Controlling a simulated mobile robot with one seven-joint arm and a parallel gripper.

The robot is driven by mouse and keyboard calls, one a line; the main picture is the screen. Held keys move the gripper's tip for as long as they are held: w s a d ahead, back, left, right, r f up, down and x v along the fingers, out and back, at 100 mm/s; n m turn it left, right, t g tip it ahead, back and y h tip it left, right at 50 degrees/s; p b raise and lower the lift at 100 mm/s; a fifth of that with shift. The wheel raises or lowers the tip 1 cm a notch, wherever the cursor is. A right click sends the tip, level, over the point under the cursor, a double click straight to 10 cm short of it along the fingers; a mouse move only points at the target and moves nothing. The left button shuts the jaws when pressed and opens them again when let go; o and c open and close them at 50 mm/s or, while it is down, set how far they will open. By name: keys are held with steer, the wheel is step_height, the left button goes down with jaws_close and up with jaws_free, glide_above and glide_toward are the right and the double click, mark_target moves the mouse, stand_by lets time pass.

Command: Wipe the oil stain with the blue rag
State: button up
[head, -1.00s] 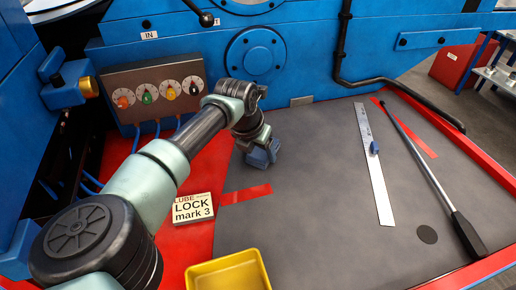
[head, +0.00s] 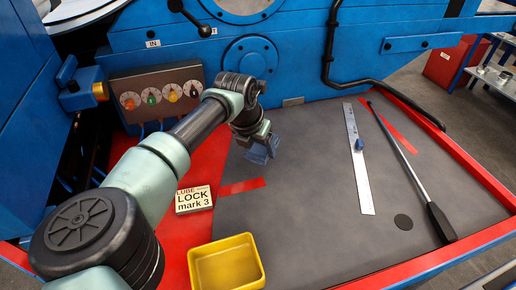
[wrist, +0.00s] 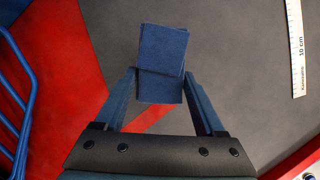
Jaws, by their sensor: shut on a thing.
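The blue rag (wrist: 160,62) is a small folded cloth between the fingers of my gripper (wrist: 160,84) in the wrist view. My gripper is shut on it. In the head view the rag (head: 261,151) shows at the end of my arm, over the upper left of the grey mat. I cannot tell whether it touches the mat. A dark round spot that looks like the oil stain (head: 403,222) lies on the mat at the lower right, left of the bar's black handle. It is well apart from the rag and does not show in the wrist view.
A yellow bin (head: 198,273) and a LUBE LOCK box (head: 193,199) are at left. A dial panel (head: 160,93) stands behind.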

steer(key=shift+r+p, duration=1.05)
steer(key=shift+r, duration=0.6)
